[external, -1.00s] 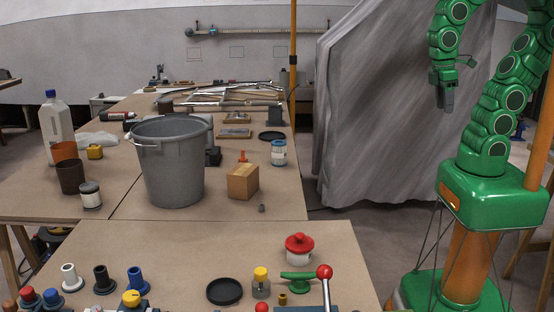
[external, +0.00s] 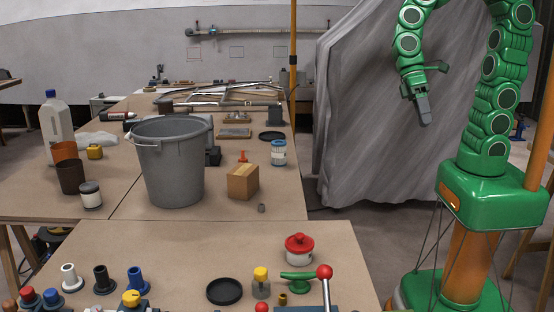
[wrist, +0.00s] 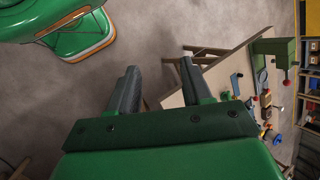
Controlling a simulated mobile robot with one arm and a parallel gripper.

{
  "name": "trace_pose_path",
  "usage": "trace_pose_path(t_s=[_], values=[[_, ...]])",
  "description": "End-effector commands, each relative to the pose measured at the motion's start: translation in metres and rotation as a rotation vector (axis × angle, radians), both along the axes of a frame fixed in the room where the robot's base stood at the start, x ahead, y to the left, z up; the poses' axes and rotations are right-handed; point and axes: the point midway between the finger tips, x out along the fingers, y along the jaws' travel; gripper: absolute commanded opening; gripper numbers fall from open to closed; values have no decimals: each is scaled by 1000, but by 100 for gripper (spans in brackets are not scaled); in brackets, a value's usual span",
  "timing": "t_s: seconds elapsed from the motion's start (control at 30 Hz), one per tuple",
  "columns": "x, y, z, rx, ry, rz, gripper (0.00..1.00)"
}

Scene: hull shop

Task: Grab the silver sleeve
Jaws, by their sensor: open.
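A small grey cylinder (external: 262,208), perhaps the silver sleeve, stands on the table near its right edge, in front of a cardboard box; it is too small to be sure. My gripper (external: 424,120) hangs in the air right of the tables, in front of the grey draped sheet, well apart from the cylinder. In the wrist view my gripper (wrist: 158,75) has its two fingers spread with nothing between them. I cannot make out the sleeve in the wrist view.
The cardboard box (external: 243,182) and a big grey bucket (external: 168,170) stand near the cylinder. An orange pole (external: 293,60) rises behind. Floor lies between arm and tables.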

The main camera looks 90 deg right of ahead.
Motion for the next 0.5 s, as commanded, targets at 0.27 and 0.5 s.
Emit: trace_pose_path(t_s=[0.27, 0.5], values=[[60, 35, -4, 175, 79, -163, 49], [114, 52, -10, 312, 160, -328, 49]])
